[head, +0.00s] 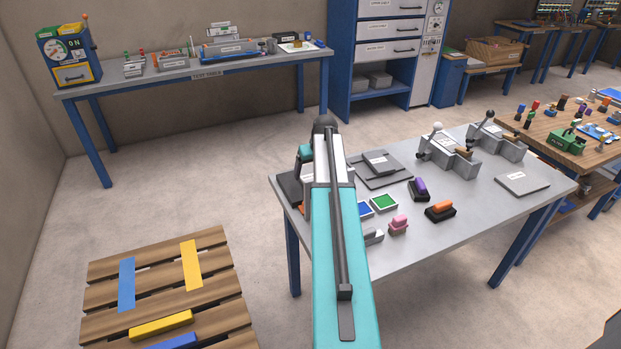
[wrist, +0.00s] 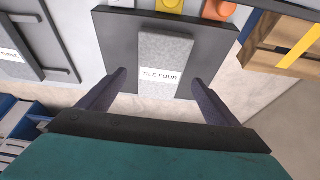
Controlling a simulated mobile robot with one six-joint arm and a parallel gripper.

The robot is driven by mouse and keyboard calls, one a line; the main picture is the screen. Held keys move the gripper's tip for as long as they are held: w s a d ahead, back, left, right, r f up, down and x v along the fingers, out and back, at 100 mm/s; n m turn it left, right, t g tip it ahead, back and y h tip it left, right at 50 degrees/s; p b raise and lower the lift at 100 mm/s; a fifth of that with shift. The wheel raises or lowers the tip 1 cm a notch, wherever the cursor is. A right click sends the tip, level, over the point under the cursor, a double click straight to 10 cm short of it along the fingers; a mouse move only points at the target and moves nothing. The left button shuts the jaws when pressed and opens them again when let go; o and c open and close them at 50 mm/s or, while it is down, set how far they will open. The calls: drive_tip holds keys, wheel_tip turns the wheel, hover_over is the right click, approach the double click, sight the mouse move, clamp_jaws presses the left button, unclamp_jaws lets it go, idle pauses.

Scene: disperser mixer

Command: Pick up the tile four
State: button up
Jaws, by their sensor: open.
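Tile four (wrist: 165,58) is a grey speckled slab with a white label reading "TILE FOUR". In the wrist view it lies on a dark grey plate (wrist: 117,40) near the table's edge. My gripper (wrist: 157,78) is open, with one dark finger on each side of the tile's lower part. Gaps show between the fingers and the tile, so nothing is held; their exact height over the plate is hard to tell.
Another plate (wrist: 38,40) with a labelled tile lies left in the wrist view. An orange piece (wrist: 218,8) sits beyond tile four's plate. In the head view, coloured blocks and lever fixtures (head: 448,152) stand on the grey table (head: 470,225). A wooden pallet (head: 150,262) lies on the floor.

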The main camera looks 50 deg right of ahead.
sight(311, 177)
drive_tip(key=shift+p+x, duration=0.4)
drive_tip(key=shift+x, duration=1.15)
drive_tip(key=c, duration=1.5)
drive_tip(key=shift+r, duration=0.1)
drive_tip(key=shift+c, duration=0.2)
wheel_tip(311, 177, up, 10)
drive_tip(key=b, duration=0.2)
drive_tip(key=shift+b, duration=0.3)
